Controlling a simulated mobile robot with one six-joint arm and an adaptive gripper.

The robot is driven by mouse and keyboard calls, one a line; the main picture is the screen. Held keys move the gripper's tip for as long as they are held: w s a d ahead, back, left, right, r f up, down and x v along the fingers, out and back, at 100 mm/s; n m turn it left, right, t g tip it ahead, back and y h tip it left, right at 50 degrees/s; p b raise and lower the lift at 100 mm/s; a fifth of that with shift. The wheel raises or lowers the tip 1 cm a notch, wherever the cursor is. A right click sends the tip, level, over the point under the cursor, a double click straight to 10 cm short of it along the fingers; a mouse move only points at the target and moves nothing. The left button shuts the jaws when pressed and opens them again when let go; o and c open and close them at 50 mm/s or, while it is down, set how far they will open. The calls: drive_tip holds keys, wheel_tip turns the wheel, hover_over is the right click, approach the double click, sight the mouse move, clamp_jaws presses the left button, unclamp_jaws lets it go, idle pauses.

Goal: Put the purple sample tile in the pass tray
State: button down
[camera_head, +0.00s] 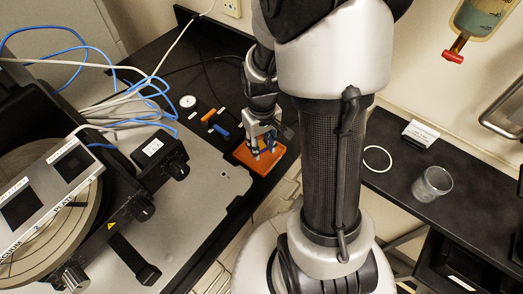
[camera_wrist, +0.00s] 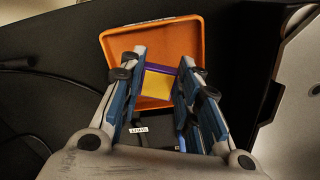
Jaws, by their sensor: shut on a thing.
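The purple sample tile (camera_wrist: 161,68) shows in the wrist view as a purple edge with a yellow face below it, between the fingers. My gripper (camera_wrist: 158,78) is shut on it, with one blue-padded finger at each side. An orange shallow tray (camera_wrist: 119,43) lies under and beyond the fingertips; I cannot read its label to tell whether it is the pass tray. In the head view my gripper (camera_head: 262,150) points down over the orange tray (camera_head: 281,151). The tile is hard to make out there, and I cannot tell whether it touches the tray floor.
Orange and blue small pieces (camera_head: 221,131) and a white round item (camera_head: 188,102) lie left of the tray. The profiler (camera_head: 60,195) with loose cables stands at left. A glass beaker (camera_head: 433,184) and white ring (camera_head: 377,159) sit on the right bench.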

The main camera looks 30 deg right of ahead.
drive_tip(key=shift+f+b, duration=0.35)
drive_tip(key=shift+f, duration=1.15)
drive_tip(key=c, duration=1.2)
unclamp_jaws()
drive_tip(key=shift+f, duration=0.1)
wheel_tip(320, 180, up, 12)
drive_tip(key=r+p, duration=0.1)
drive_tip(key=p, duration=0.3)
wheel_tip(320, 180, up, 9)
drive_tip(key=t, duration=0.2)
hover_over(262, 148)
drive_tip(key=s+a, duration=0.4)
drive_tip(key=a, duration=0.1)
drive_tip(key=s+a+r+t, duration=0.1)
drive_tip(key=s+a+r, duration=0.2)
drive_tip(key=s, duration=0.2)
drive_tip(key=s+a+r+t, duration=0.1)
drive_tip(key=s+a+r, duration=0.1)
drive_tip(key=s, duration=0.1)
drive_tip(key=shift+s+a+r+n+t, duration=0.2)
drive_tip(key=shift+a+r+n+t, duration=0.1)
drive_tip(key=shift+a+r, duration=0.05)
